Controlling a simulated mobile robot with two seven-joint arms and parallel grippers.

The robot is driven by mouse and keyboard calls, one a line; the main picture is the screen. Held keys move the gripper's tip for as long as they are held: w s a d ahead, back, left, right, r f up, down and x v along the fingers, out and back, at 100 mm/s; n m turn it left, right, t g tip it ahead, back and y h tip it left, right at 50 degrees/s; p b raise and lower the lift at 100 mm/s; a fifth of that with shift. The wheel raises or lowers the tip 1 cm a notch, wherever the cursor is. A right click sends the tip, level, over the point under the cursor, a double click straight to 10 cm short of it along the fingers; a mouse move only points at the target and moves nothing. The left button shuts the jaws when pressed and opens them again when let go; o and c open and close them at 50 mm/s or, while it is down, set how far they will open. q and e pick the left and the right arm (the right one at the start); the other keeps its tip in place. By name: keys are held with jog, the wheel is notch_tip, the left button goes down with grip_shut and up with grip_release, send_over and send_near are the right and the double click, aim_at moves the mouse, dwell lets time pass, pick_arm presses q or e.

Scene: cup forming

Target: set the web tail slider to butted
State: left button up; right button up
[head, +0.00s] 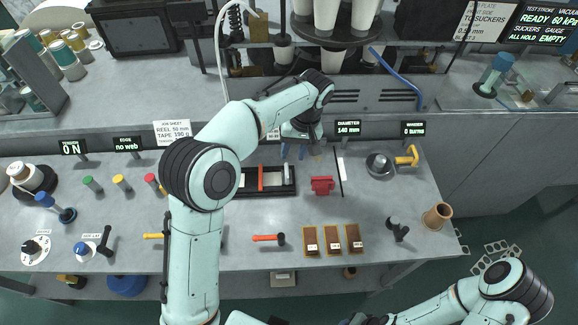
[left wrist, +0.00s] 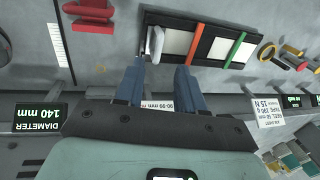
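The web tail slider is a black-framed board with white fields (left wrist: 175,43) split by an orange and a green strip. A pale upright knob (left wrist: 155,44) stands at its left end in the left wrist view. In the head view the board's knob (head: 286,173) is at the right end, and my arm hides part of the board. My left gripper (left wrist: 160,66) is open and empty, its blue fingers pointing toward the knob end. The knob appears just beyond the fingertips, closer to the left finger in that view; contact cannot be told. My right arm runs along the bottom right; its gripper is not visible.
A diameter display (head: 347,128) stands behind. An orange-handled hammer (head: 268,238) and several brown plates (head: 332,240) lie in front.

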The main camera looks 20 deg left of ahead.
aim_at(287, 170)
pick_arm(q)
jog(key=f, duration=0.2)
jog(key=a+f, duration=0.1)
jog(key=f, duration=0.2)
jog(key=f+b, duration=0.1)
jog(key=f, duration=0.1)
jog(key=shift+s+a+f, duration=0.15)
jog(key=shift+s, duration=0.05)
grip_shut()
